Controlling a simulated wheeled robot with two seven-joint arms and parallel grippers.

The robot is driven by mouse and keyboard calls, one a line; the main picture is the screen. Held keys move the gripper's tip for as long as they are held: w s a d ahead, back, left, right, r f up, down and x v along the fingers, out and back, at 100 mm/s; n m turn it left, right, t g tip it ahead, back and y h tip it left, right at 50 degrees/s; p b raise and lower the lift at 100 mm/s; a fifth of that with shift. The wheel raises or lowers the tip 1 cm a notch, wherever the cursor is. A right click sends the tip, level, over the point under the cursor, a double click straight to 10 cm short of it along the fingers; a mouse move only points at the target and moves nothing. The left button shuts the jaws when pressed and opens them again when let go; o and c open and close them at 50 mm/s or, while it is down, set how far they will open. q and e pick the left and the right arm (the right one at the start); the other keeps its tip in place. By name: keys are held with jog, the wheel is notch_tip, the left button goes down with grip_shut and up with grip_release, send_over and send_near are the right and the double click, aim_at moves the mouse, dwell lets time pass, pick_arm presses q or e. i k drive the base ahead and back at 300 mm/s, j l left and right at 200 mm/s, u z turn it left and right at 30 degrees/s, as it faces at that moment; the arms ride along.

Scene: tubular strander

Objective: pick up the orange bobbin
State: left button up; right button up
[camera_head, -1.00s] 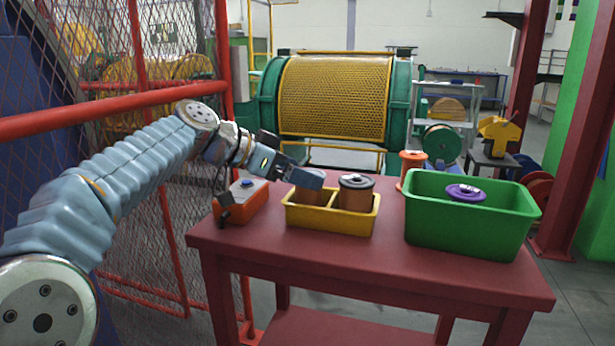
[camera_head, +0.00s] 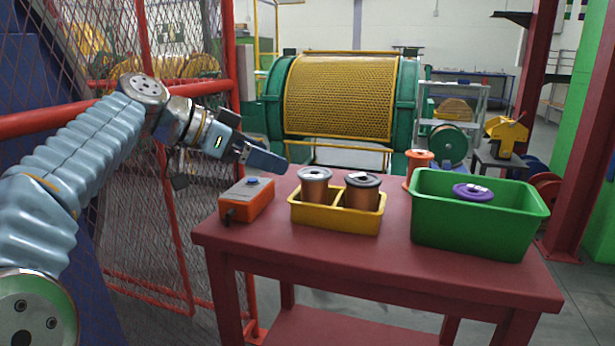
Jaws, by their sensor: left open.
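The orange bobbin (camera_head: 419,158) stands upright at the far side of the red table, behind the left end of the green crate (camera_head: 480,232). The crate hides part of its lower side. My left gripper (camera_head: 268,160) is open above the orange control box (camera_head: 246,203), to the left of the yellow tray (camera_head: 336,220). It is well to the left of the orange bobbin, with the tray's bobbins between them. I see nothing between its fingers. My right gripper is not in view.
The tray holds a copper bobbin with a light grey top (camera_head: 315,189) on the left and one with a dark top (camera_head: 362,192) on the right. A purple bobbin (camera_head: 472,192) is in the green crate. The front of the table (camera_head: 370,262) is clear.

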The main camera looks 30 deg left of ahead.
aim_at(418, 159)
jog(key=k, duration=1)
